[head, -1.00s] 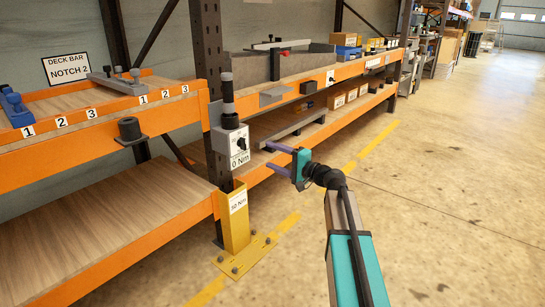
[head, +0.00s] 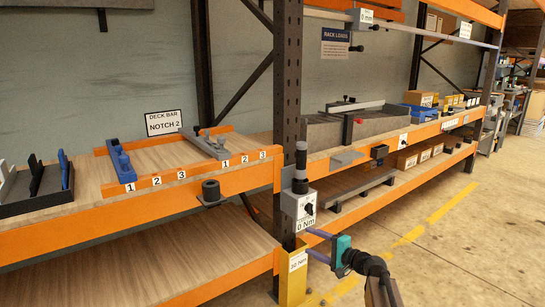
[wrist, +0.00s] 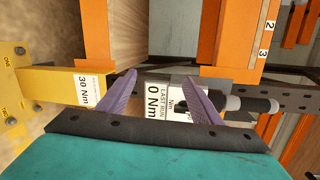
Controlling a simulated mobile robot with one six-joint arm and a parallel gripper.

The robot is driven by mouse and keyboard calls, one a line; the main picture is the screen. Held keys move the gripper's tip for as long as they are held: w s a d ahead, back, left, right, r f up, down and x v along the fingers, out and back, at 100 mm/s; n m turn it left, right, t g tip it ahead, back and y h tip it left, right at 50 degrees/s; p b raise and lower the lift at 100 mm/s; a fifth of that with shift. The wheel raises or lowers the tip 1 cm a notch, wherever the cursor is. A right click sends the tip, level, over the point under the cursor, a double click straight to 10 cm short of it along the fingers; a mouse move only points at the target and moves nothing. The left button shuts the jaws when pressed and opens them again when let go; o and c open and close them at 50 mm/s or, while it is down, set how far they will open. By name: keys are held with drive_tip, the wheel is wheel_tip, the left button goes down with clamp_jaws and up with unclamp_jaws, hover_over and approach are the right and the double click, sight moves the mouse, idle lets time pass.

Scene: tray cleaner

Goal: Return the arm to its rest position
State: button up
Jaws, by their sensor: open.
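My gripper (head: 318,246) is at the lower middle of the head view, in front of the rack's dark upright post (head: 288,90). Its two purple fingers are apart with nothing between them. In the wrist view my gripper (wrist: 160,95) also shows open. Beyond its fingers is the grey box labelled "0 Nm" (wrist: 160,97), with a black-handled tool (wrist: 245,104) standing from it. The same grey box (head: 293,209) is on the post in the head view, with the tool (head: 300,170) upright on top.
A yellow post guard (head: 292,275) marked 30 Nm stands below the box. Orange rack beams (head: 140,217) run left and right of the post. A black cup holder (head: 211,192) sticks out from the left beam. The floor (head: 470,240) at right is clear.

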drive_tip(key=s+a+f+n+g+h+p, duration=0.1)
drive_tip(key=s+a+f+g+p, duration=0.25)
drive_tip(key=s+f+p, duration=0.4)
drive_tip(key=s+a+f+n+g+h+p, duration=0.1)
drive_tip(key=s+a+f+n+g+p, duration=0.2)
drive_tip(key=s, duration=0.8)
drive_tip(key=s+a+f+g+h+p, duration=0.1)
drive_tip(key=s+a+f+g+p, duration=0.35)
drive_tip(key=s+f+p, duration=0.35)
drive_tip(key=s+d+f+n+g+h+p, duration=0.2)
drive_tip(key=s+d+n+g+h, duration=0.15)
drive_tip(key=s, duration=0.85)
drive_tip(key=s+d+f+n+g+h+p, duration=0.15)
drive_tip(key=s+d, duration=0.25)
drive_tip(key=s, duration=0.9)
drive_tip(key=s+d+n+g+h, duration=0.1)
drive_tip(key=s+d+h, duration=0.2)
drive_tip(key=d, duration=0.2)
drive_tip(key=shift+s+d+r+n, duration=0.15)
drive_tip(key=shift+d+r+n, duration=0.15)
drive_tip(key=shift+r+n, duration=0.15)
